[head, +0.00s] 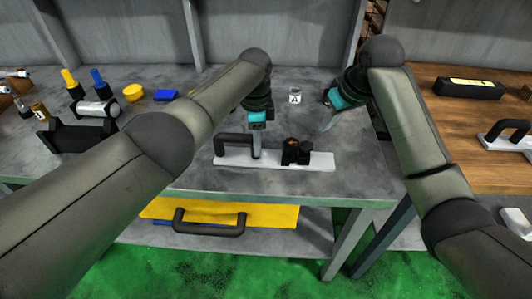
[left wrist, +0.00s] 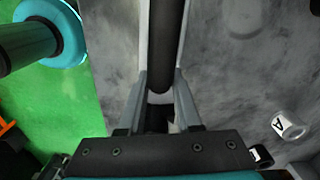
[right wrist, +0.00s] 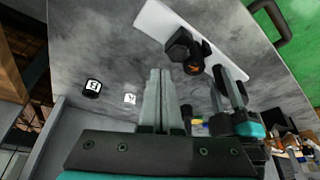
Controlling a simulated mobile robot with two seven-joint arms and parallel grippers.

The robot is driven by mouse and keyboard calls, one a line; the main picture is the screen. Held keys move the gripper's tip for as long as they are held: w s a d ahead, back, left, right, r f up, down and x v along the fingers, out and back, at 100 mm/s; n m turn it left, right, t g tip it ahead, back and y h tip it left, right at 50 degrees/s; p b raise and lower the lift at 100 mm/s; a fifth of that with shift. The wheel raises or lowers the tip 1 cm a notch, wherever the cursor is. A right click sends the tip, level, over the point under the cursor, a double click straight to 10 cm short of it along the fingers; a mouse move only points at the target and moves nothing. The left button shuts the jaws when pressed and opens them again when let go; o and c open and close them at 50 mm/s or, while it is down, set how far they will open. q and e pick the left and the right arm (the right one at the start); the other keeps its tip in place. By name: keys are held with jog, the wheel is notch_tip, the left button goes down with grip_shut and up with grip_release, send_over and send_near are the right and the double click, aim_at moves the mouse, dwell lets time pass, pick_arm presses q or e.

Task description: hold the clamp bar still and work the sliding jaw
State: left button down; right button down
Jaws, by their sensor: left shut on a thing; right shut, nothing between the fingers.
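The clamp bar (head: 318,162) is a flat white bar lying on the grey table, with a black handle (head: 232,140) at its left part. The sliding jaw (head: 296,152), a black block with an orange mark, sits on the bar right of the handle. My left gripper (head: 257,152) is shut on the handle; in the left wrist view the dark handle (left wrist: 166,45) runs down between the fingers (left wrist: 160,95). My right gripper (head: 327,127) is shut and empty above the table, apart from the jaw. The right wrist view shows the jaw (right wrist: 187,48) beyond its fingertips (right wrist: 161,75).
A small white cylinder marked A (head: 295,97) stands behind the bar. A black fixture (head: 75,136), yellow disc (head: 133,93) and blue block (head: 166,95) stand on the left. A wooden table (head: 432,82) is on the right. The table's front edge is close to the bar.

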pick_arm(q)
jog(key=shift+w+r, duration=0.1)
jog(key=shift+r, duration=0.05)
jog(key=c, duration=0.5)
grip_release()
notch_tip(320, 180, up, 12)
jog(key=shift+f, duration=0.1)
dwell(0.5)
